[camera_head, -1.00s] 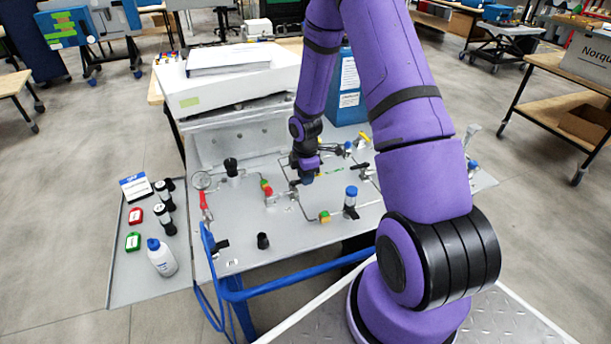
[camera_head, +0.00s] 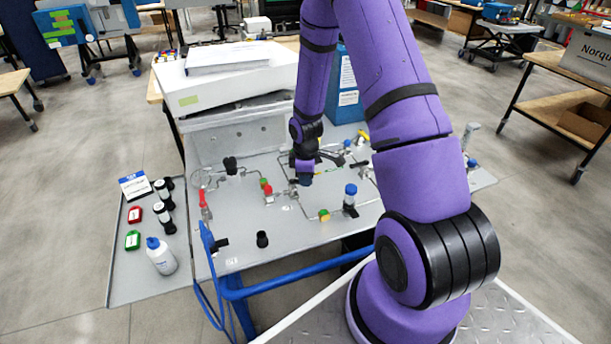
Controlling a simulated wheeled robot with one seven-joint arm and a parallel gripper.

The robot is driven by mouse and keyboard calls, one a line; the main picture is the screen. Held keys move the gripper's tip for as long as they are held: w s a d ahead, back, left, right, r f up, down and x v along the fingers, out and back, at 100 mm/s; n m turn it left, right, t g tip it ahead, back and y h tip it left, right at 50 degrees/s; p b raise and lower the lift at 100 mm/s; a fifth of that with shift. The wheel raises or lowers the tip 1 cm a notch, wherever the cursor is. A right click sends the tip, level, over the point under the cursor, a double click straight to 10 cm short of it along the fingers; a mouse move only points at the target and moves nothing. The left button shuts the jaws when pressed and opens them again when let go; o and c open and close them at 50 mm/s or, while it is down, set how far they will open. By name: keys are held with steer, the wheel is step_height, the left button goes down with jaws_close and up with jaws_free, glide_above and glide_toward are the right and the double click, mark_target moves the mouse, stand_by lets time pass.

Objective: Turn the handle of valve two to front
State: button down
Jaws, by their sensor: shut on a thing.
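The analyser panel (camera_head: 238,224) is a grey board with thin metal tubing, fittings and several valves. My gripper (camera_head: 304,181) is at the end of the purple arm, pointing down near the middle of the panel. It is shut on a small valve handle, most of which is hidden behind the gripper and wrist. Metal valve fittings (camera_head: 287,194) show just left of the gripper. Another valve with a black handle (camera_head: 360,165) stands to the right of the gripper. Which way the held handle points cannot be made out.
A blue-capped fitting (camera_head: 350,196) stands right of the gripper, and a red-and-green fitting (camera_head: 267,191) to its left. A red-handled valve (camera_head: 203,199) is at the left edge. A side shelf holds a white bottle (camera_head: 161,256). A blue rail (camera_head: 290,283) runs along the front.

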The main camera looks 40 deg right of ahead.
steer(key=m, duration=0.2)
steer(key=shift+s+a+m, duration=0.3)
steer(key=shift+a+m, duration=0.1)
steer(key=m, duration=0.1)
steer(key=a+m, duration=0.1)
steer(key=m, duration=0.1)
steer(key=shift+s+a+m, duration=0.1)
steer(key=shift+s+m, duration=0.2)
steer(key=m, duration=0.1)
steer(key=a+m, duration=0.1)
steer(key=m, duration=0.1)
steer(key=shift+a+m, duration=0.3)
steer(key=shift+m, duration=0.55)
steer(key=shift+a+m, duration=0.25)
steer(key=shift+m, duration=0.6)
steer(key=c, duration=1.1)
jaws_free()
step_height(320, 180, up, 11)
steer(key=shift+f, duration=0.1)
